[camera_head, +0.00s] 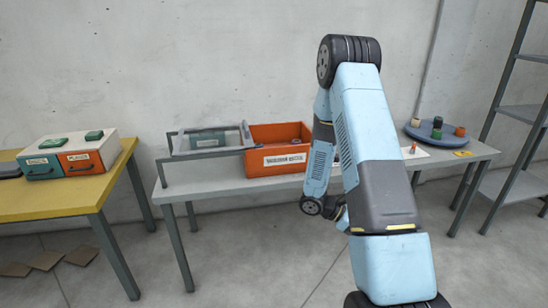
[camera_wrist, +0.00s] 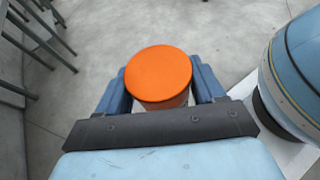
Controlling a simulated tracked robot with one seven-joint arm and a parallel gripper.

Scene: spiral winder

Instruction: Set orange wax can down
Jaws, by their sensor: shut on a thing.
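In the wrist view an orange wax can (camera_wrist: 158,72) with a flat round orange top sits between the blue fingers of my gripper (camera_wrist: 160,88). The fingers are shut on its sides, and it is held over the grey floor. Its lower part is mostly hidden by its top and the gripper. In the head view my arm hides the held can and most of the gripper.
A grey table carries an orange bin (camera_head: 283,162), a grey frame (camera_head: 205,165) and, at right, a round blue tray (camera_head: 437,142) with several small coloured cans. A yellow table (camera_head: 60,203) stands left, a metal shelf (camera_head: 515,112) right. Cardboard pieces (camera_head: 47,259) lie on the floor.

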